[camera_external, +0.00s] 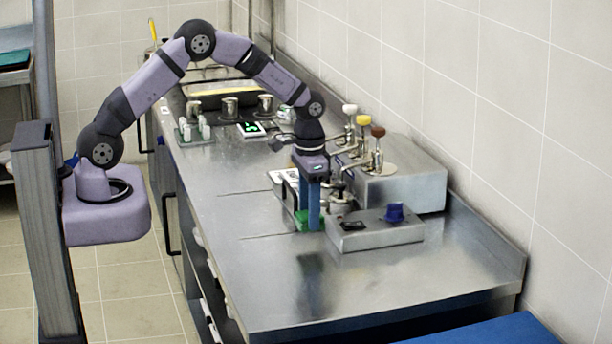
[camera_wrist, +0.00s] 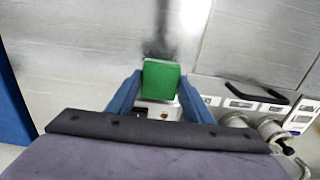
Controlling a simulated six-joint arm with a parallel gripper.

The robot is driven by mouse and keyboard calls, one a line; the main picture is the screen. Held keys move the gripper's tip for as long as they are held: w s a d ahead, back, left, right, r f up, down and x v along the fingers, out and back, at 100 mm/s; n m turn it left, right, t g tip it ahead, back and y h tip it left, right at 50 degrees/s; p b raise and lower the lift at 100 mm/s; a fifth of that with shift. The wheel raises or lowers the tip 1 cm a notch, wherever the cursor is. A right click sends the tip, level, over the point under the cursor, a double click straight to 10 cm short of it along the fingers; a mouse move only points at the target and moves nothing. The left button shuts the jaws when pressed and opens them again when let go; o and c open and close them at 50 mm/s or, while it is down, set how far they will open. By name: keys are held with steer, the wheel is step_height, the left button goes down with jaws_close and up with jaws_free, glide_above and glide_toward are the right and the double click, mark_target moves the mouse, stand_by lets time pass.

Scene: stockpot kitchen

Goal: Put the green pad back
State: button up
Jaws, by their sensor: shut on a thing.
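The green pad (camera_wrist: 160,80) is a small green block between the two blue fingers of my gripper (camera_wrist: 158,92) in the wrist view. My gripper is shut on it. In the external view my gripper (camera_external: 310,222) points straight down, and the green pad (camera_external: 302,217) shows low between and behind the fingers. It is close to the steel counter, beside the left end of a low metal box (camera_external: 375,234). I cannot tell whether the pad touches the counter. The gripper hides part of the pad in the external view.
The low box has a blue knob (camera_external: 395,211) on top. Behind it stands a larger steel unit (camera_external: 405,180) with several levers. A small white scale (camera_external: 251,129), metal cups (camera_external: 230,106) and a rack (camera_external: 194,133) stand farther back. The counter's front (camera_external: 270,290) is clear.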

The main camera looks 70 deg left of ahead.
steer(key=shift+f+p, duration=0.65)
steer(key=shift+f, duration=1.35)
steer(key=shift+f, duration=0.1)
steer(key=shift+f, duration=0.15)
steer(key=o, duration=1)
step_height(320, 180, up, 13)
steer(key=b, duration=0.4)
steer(key=shift+f, duration=0.2)
steer(key=s+d+f, duration=0.1)
steer(key=s, duration=0.7)
steer(key=s+d+f, duration=0.1)
steer(key=s+f, duration=0.1)
steer(key=s, duration=0.6)
steer(key=s+d+f, duration=0.1)
steer(key=s, duration=0.8)
steer(key=shift+s+d+f, duration=0.1)
steer(key=shift+d+f, duration=0.05)
steer(key=shift+d, duration=0.1)
